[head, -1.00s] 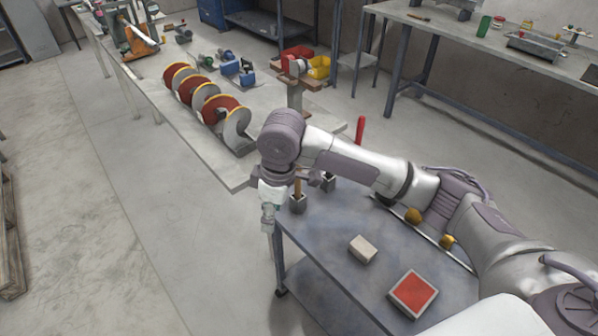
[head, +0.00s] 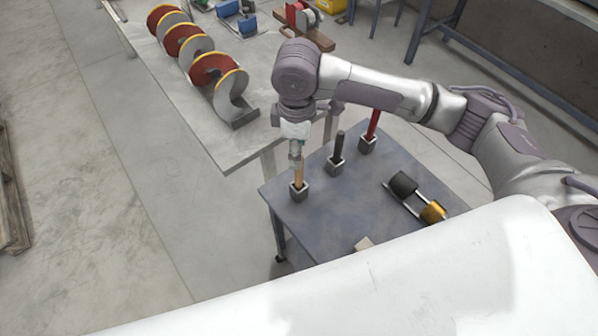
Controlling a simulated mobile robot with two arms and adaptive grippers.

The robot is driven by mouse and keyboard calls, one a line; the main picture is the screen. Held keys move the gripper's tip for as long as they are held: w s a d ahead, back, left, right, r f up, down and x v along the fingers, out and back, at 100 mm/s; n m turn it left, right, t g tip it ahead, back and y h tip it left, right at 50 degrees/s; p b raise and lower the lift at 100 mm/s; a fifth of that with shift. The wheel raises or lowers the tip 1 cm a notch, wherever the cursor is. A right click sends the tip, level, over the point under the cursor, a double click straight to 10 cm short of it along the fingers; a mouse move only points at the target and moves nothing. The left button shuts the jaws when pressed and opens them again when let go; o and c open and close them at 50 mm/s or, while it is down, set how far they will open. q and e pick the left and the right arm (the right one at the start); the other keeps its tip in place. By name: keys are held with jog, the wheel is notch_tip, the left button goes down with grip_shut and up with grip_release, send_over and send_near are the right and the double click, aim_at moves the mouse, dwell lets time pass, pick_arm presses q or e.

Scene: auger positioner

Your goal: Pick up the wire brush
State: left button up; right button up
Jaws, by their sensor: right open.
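Three handled tools stand upright in small grey block holders on the blue-grey cart. The left one has a wooden handle (head: 298,174) and looks like the wire brush, though its lower end is hidden in its holder. My right gripper (head: 296,156) points down at the top of this handle. The jaws are small in view, and I cannot tell whether they touch the handle. The left gripper is out of view.
A black handle (head: 338,144) and a red handle (head: 374,122) stand to the right on the cart (head: 320,226). A rack with black and yellow rolls (head: 403,184) lies further right. A red and grey auger (head: 213,68) rests on the long table (head: 172,82) behind.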

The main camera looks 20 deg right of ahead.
aim_at(298, 173)
jog(key=f, duration=0.2)
jog(key=shift+w+d+f, duration=0.15)
jog(key=shift+w+f, duration=0.1)
jog(key=shift+f, duration=0.15)
jog(key=shift+w+f, duration=0.1)
jog(key=shift+f, duration=0.25)
jog(key=f, duration=0.2)
jog(key=f+p, duration=0.1)
jog(key=f, duration=0.1)
jog(key=shift+d+f, duration=0.2)
jog(key=shift+f, duration=0.15)
jog(key=shift+w+f, duration=0.1)
jog(key=shift+f, duration=0.15)
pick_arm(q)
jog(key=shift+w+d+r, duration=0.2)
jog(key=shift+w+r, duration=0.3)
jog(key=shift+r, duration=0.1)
pick_arm(e)
grip_shut()
